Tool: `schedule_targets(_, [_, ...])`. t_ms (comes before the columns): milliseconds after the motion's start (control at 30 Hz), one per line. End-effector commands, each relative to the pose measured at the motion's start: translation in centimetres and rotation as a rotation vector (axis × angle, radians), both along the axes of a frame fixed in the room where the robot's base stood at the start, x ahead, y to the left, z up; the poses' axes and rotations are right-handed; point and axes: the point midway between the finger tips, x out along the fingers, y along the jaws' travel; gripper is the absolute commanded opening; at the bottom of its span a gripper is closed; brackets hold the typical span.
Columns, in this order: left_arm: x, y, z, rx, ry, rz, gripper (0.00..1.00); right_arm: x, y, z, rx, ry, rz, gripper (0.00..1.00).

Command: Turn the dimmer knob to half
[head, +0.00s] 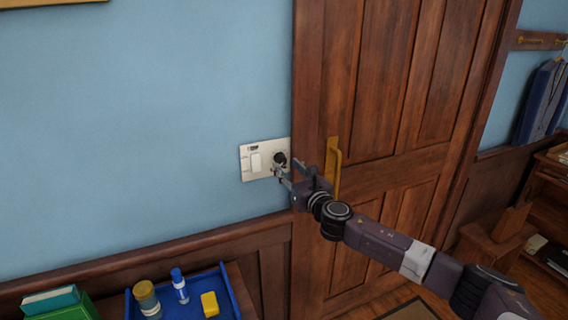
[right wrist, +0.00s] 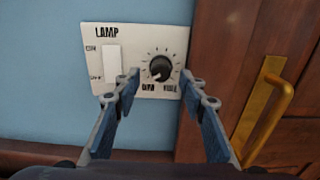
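The dimmer knob (right wrist: 160,67) is black and round, on a white wall plate (right wrist: 141,38) marked LAMP. Tick marks ring it, and small words sit below it. A pale mark on the knob seems to point down and slightly left. In the head view the knob (head: 280,158) is on the right part of the plate (head: 246,163), beside the door frame. My right gripper (right wrist: 159,80) is open, its fingertips to the left and right of the knob and slightly low. I cannot tell whether they touch it. My left gripper is not in view.
A white rocker switch (right wrist: 111,61) is left of the knob, close to the left finger. A wooden door (head: 375,80) with a brass handle (head: 333,165) stands to the right. Below is a blue tray (head: 233,289) with bottles and a yellow block.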

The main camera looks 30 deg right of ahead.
Motion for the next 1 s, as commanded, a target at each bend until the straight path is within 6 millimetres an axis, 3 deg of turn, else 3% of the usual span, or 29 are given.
schedule_targets(200, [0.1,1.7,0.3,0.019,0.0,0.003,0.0,1.8,-0.2,0.0,0.001,0.001,-0.002,0.39])
schedule_targets(600, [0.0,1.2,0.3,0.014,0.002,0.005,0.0,2.2,-0.2,-0.1,0.0,0.001,0.0,0.39])
schedule_targets(967, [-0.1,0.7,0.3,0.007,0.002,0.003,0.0,2.2,-0.2,-0.1,0.001,0.001,-0.001,0.0])
schedule_targets(1000, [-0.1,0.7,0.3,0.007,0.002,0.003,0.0,2.2,-0.2,-0.1,0.001,0.001,-0.001,0.0])
